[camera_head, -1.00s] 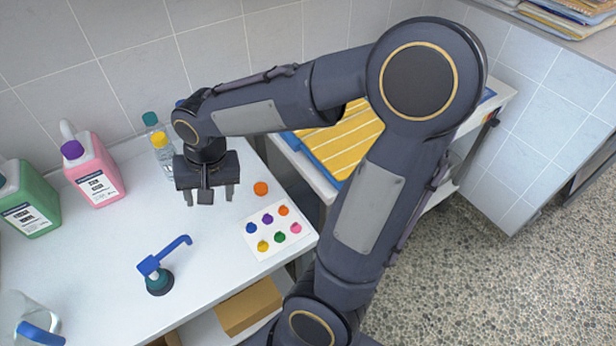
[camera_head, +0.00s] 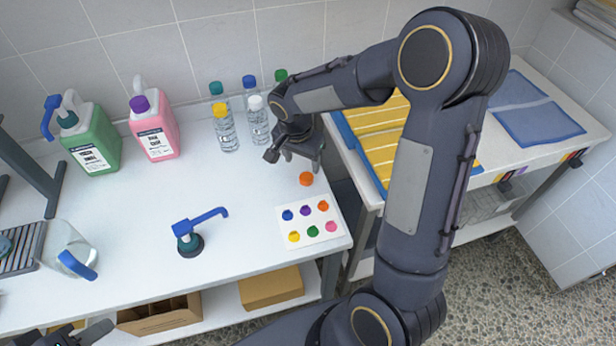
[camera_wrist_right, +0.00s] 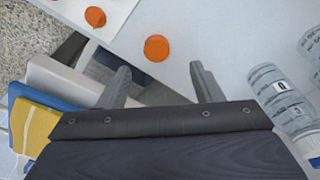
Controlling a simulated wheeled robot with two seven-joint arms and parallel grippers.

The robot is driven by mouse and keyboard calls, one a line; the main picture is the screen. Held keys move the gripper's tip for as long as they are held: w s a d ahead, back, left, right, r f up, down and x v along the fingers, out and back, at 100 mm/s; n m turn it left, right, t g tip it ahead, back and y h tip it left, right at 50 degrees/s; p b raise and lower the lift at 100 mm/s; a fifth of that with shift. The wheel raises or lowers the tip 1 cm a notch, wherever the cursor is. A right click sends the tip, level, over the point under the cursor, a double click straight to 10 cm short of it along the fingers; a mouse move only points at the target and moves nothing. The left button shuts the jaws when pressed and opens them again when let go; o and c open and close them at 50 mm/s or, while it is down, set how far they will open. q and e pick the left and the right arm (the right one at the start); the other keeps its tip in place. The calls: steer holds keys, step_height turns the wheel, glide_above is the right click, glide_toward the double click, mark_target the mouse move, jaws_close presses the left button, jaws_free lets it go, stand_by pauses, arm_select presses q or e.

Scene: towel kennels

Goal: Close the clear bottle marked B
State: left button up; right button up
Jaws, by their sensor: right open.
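Clear bottles stand at the back of the white table: one with a yellow top (camera_head: 227,130), one with a white top (camera_head: 258,122), and others behind with teal, blue and green tops. Their letters are too small in the head view, so I cannot tell which is B. A clear bottle (camera_wrist_right: 277,92) with an unclear letter shows in the right wrist view. A loose orange cap (camera_head: 306,179) lies on the table; it also shows between the fingers' directions in the wrist view (camera_wrist_right: 157,48). My right gripper (camera_head: 302,160) is open and empty, just behind this cap. My left gripper (camera_head: 88,334) is partly cut off at the bottom left.
A blue-handled pump top (camera_head: 190,240), a clear jug (camera_head: 68,250), and green (camera_head: 92,140) and pink (camera_head: 155,132) jugs stand on the table. Its middle is clear.

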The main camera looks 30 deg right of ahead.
mark_target(306, 177)
steer(key=shift+d+f, duration=0.1)
steer(key=shift+f, duration=0.75)
steer(key=f, duration=0.2)
steer(key=d+f, duration=0.1)
steer(key=f, duration=0.2)
steer(key=shift+w+f+p, duration=0.1)
steer(key=shift+p, duration=0.25)
steer(key=c, duration=1)
